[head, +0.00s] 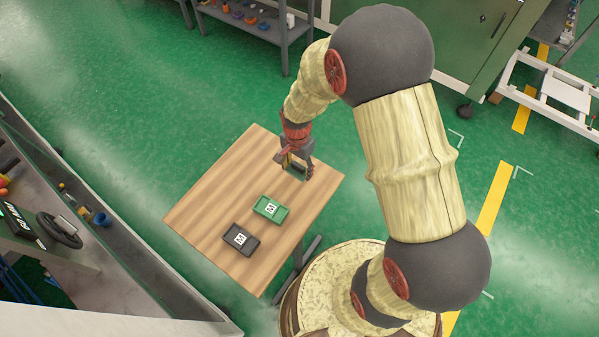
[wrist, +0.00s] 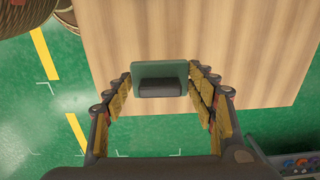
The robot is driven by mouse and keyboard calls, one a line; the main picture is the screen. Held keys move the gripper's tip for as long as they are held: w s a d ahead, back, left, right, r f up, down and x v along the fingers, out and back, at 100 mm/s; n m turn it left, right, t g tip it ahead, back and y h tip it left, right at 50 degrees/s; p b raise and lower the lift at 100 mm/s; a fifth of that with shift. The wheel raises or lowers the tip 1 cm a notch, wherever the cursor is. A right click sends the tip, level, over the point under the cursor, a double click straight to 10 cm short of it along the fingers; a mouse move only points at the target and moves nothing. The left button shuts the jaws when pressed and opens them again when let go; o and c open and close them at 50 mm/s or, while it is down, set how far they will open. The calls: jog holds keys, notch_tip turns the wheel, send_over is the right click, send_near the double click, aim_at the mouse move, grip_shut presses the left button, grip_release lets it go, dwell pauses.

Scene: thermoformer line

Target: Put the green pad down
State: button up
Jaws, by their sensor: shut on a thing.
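The green pad (wrist: 160,69) is a flat green piece with a dark grey block on it. It sits between the two fingertips in the wrist view. My gripper (head: 296,171) is shut on it, over the far right part of the wooden table (head: 222,184) in the head view. How high the pad is above the table is hard to tell. A green tray (head: 281,212) with a white marker lies on the table, and a dark tray (head: 232,252) with a similar marker lies nearer the front.
The table's far left part is bare. A conveyor-like bench (head: 110,262) runs along the left. A shelf (head: 262,30) with small coloured parts stands at the back, and a green machine (head: 470,45) stands at the back right.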

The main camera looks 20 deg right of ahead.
aim_at(300, 171)
jog(key=shift+w+d+f, duration=0.2)
jog(key=shift+f, duration=0.2)
jog(key=shift+w+d+f, duration=0.2)
jog(key=shift+f, duration=0.15)
jog(key=shift+w+d+f+b, duration=0.1)
jog(key=shift+f+b, duration=0.25)
jog(key=shift+f, duration=0.5)
jog(key=shift+w+d+f+b, duration=0.1)
jog(key=shift+f+b, duration=0.2)
jog(key=shift+f, duration=0.55)
jog(key=shift+f, duration=0.2)
jog(key=o, duration=0.9)
jog(key=shift+o, duration=0.5)
jog(key=shift+r, duration=0.2)
